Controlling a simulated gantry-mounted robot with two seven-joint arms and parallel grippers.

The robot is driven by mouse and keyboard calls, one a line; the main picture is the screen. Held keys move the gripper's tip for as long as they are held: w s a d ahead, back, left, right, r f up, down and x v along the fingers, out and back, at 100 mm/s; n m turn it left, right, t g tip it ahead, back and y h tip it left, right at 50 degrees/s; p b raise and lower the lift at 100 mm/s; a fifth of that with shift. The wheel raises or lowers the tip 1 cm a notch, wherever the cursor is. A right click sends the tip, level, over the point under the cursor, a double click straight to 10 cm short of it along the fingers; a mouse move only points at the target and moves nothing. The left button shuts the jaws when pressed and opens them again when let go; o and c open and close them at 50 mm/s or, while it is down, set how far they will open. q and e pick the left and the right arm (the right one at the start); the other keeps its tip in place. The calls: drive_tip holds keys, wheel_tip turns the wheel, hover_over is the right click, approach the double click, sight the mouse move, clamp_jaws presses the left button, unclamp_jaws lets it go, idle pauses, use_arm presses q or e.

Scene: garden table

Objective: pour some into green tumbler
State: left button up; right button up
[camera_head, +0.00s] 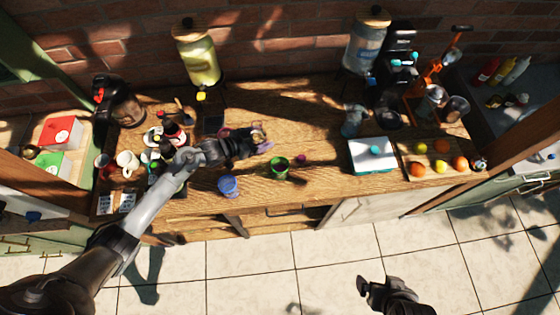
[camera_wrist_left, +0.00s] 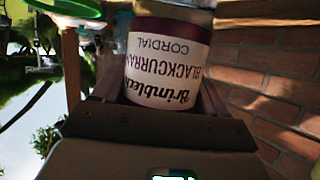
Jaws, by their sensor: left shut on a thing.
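My left gripper (camera_head: 245,143) is shut on a blackcurrant cordial bottle (camera_wrist_left: 168,65), whose printed label fills the middle of the left wrist view. In the head view the bottle is mostly hidden by the gripper, and only a small part (camera_head: 259,135) shows beyond it. The label reads upside down in the wrist view; I cannot tell the bottle's exact tilt. The green tumbler (camera_head: 280,168) stands on the wooden table, to the right of and nearer than the left gripper. My right gripper (camera_head: 370,290) is low over the tiled floor, away from the table; its jaw opening is unclear.
A blue tumbler (camera_head: 229,186) stands left of the green one near the front edge. A small pink cup (camera_head: 301,159) is just right of the green tumbler. A white box (camera_head: 372,154) and a fruit board (camera_head: 435,160) lie further right. Drink dispensers (camera_head: 200,62) stand behind.

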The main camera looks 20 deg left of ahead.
use_arm(q)
drive_tip(key=shift+r, duration=0.3)
idle(0.8)
